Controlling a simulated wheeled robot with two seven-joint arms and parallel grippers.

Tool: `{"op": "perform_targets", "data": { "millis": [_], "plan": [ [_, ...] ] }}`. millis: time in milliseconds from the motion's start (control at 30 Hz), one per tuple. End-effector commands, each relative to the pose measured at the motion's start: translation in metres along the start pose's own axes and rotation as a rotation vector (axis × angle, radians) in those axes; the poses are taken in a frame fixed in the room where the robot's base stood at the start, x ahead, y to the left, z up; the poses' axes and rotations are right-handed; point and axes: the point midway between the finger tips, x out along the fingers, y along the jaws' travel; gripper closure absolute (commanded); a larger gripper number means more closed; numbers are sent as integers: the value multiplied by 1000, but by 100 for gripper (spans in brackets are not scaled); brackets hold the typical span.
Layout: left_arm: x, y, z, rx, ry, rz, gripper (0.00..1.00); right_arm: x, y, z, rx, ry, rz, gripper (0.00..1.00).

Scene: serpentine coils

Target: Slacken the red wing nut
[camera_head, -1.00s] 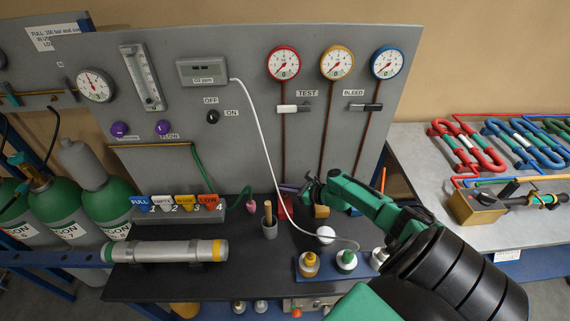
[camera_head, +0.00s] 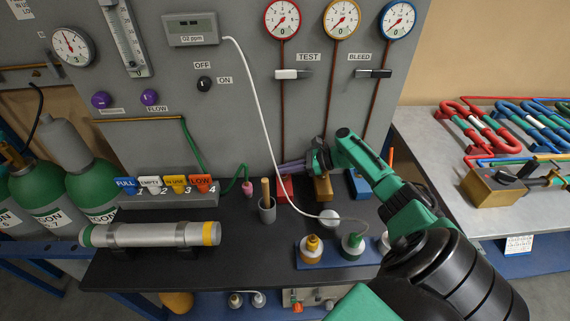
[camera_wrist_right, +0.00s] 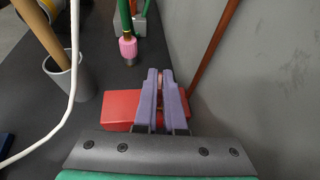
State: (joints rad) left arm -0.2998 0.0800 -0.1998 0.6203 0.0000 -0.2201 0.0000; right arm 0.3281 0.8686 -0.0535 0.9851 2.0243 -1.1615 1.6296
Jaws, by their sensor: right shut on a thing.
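A red block (camera_head: 284,190) stands at the foot of the panel, under the pipe of the red-rimmed gauge (camera_head: 283,18). It also shows in the right wrist view (camera_wrist_right: 122,108). My right gripper (camera_head: 287,168) reaches in from the right above this block. Its lavender fingers (camera_wrist_right: 160,82) are closed together over the block's right part, with a small pinkish bit showing between the tips. The red wing nut itself is hidden by the fingers; I cannot see how it is turned. My left gripper is not in view.
Yellow (camera_head: 322,190) and blue (camera_head: 359,183) blocks stand right of the red one, close to my right arm. A grey cup with a wooden handle (camera_head: 267,210) stands in front. A white cable (camera_head: 259,120) hangs down the panel. A bottle rack (camera_head: 327,261) is nearer.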

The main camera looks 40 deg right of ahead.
Motion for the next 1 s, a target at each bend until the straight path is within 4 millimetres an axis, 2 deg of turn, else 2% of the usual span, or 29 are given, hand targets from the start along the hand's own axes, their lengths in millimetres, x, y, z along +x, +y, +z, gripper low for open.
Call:
{"op": "perform_targets", "data": {
  "millis": [167, 267, 300, 667, 767, 867, 1000],
  "plan": [
    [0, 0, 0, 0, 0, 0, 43, 2, 3, -4, 4, 6, 7, 100],
    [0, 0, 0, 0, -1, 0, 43, 2, 3, -4, 4, 6, 7, 66],
    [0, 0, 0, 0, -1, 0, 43, 2, 3, -3, 4, 5, 6, 62],
    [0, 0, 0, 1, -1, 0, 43, -4, 1, -2, 1, 2, 1, 62],
    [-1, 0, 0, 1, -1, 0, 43, -16, 1, -2, 2, 5, 0, 62],
    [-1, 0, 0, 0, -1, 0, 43, -36, 1, -3, 2, 6, 1, 62],
    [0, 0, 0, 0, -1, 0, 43, -72, 1, -4, 2, 8, 1, 62]
  ]
}}
